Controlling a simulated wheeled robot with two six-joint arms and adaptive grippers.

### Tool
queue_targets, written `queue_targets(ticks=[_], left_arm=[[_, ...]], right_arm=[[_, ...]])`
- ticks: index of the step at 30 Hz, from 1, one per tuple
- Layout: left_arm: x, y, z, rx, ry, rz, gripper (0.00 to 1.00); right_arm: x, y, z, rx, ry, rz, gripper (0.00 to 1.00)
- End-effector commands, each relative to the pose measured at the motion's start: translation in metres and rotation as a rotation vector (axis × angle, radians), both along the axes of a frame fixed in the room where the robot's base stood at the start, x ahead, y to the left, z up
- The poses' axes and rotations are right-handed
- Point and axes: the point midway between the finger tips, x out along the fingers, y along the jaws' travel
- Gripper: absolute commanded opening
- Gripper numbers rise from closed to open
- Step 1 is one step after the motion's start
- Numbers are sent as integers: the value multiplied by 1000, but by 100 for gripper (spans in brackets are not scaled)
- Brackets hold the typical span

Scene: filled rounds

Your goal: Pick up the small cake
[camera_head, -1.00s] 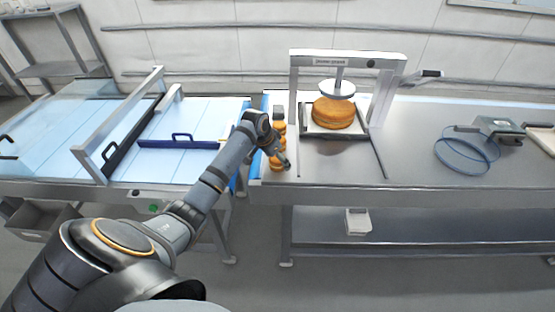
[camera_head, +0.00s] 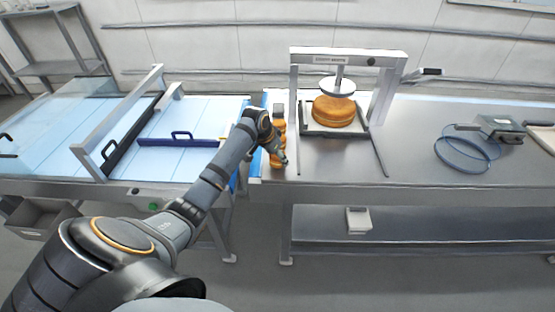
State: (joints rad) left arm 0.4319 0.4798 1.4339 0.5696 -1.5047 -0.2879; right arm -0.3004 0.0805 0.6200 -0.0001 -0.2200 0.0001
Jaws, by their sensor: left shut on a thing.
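Several small orange-brown cakes stand in a row at the left end of the steel table, along the blue strip. One small cake (camera_head: 279,127) shows behind my left gripper. My left gripper (camera_head: 282,157) is over the near end of the row, shut on the nearest small cake (camera_head: 275,162), which it partly hides. I cannot tell whether that cake is clear of the table. My right gripper is not in view.
A press frame (camera_head: 293,95) with a round plate stands right of the row, over a large round cake (camera_head: 334,111) on a tray. A blue cable (camera_head: 466,167) lies further right. A conveyor (camera_head: 70,155) with dividers is at left.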

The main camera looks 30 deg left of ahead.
Motion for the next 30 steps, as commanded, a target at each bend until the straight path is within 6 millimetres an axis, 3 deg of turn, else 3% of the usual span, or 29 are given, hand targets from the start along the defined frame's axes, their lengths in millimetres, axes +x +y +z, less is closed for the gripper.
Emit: queue_targets(ticks=[5, 12, 21, 30], left_arm=[[-1, 0, 26, 3, -7, -1, 44], [-49, -30, 85, 7, -7, -4, 44], [-107, -66, 116, 3, -2, -2, 44], [-119, -74, 124, 0, 0, 0, 44]], right_arm=[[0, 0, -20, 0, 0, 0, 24], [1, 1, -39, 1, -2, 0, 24], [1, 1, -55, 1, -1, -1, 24], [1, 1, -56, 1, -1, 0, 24]])
